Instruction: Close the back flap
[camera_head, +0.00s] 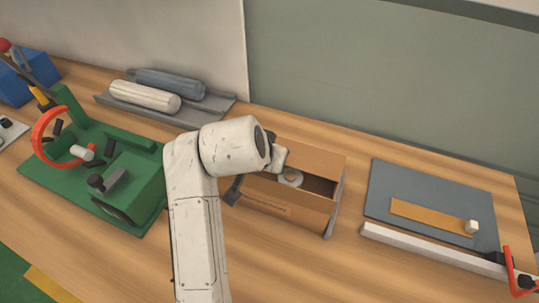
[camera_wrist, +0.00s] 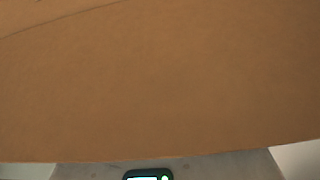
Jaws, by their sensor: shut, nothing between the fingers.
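An open cardboard box (camera_head: 285,212) stands on the bench, just right of my arm. Its back flap (camera_head: 318,163) shows as a brown panel along the far side of the dark opening; its exact angle is hard to tell. A pale round item (camera_head: 291,178) shows in the opening. My gripper (camera_head: 279,155) is at the box's back left, over or against the flap; its fingers are mostly hidden by my wrist. It is shut and holds nothing. In the wrist view, brown cardboard (camera_wrist: 160,80) fills nearly the whole picture, very close to the camera.
A green fixture (camera_head: 110,185) with a red ring stands to the left. A grey tray (camera_head: 215,104) with two rolls lies behind. A grey mat (camera_head: 400,185) with an orange strip and a white rail (camera_head: 430,249) lie to the right. Bare bench shows in front of the box.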

